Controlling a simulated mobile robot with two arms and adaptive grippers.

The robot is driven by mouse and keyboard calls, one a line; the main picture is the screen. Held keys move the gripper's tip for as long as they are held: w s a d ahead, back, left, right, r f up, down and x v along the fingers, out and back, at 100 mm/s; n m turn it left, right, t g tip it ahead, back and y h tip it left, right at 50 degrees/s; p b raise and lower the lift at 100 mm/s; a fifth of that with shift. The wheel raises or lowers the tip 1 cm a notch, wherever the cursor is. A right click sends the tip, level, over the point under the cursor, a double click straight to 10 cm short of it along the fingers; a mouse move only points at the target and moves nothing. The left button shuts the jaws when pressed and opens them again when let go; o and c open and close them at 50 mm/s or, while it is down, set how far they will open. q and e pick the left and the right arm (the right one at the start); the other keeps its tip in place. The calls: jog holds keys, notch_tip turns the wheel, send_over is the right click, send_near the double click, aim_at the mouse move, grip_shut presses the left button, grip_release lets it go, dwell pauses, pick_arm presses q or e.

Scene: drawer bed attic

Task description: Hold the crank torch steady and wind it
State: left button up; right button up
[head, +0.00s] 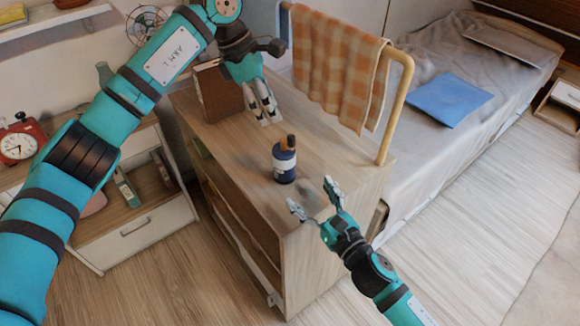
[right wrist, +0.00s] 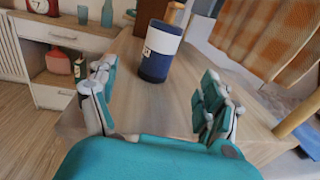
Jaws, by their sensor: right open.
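The crank torch (head: 284,166) appears as a dark blue cylinder with a white band and an orange-brown top. It stands upright on the wooden cabinet top (head: 240,160). No crank handle can be made out clearly. My right gripper (head: 311,194) is open and empty, at the cabinet's near edge, its fingers facing the torch without touching it. My left gripper (head: 269,118) points down above the cabinet, behind the torch and apart from it; its finger gap is unclear.
An orange checked towel (head: 335,65) hangs on a wooden rail (head: 394,110) along the cabinet's right side. A brown upright panel (head: 216,95) stands at the back left. A bed (head: 420,110) with a blue item (head: 447,100) lies right. A red clock (head: 18,142) sits left.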

aim_at(283, 161)
jog(key=x, duration=1.3)
jog(key=shift+f, duration=0.1)
jog(key=c, duration=1.4)
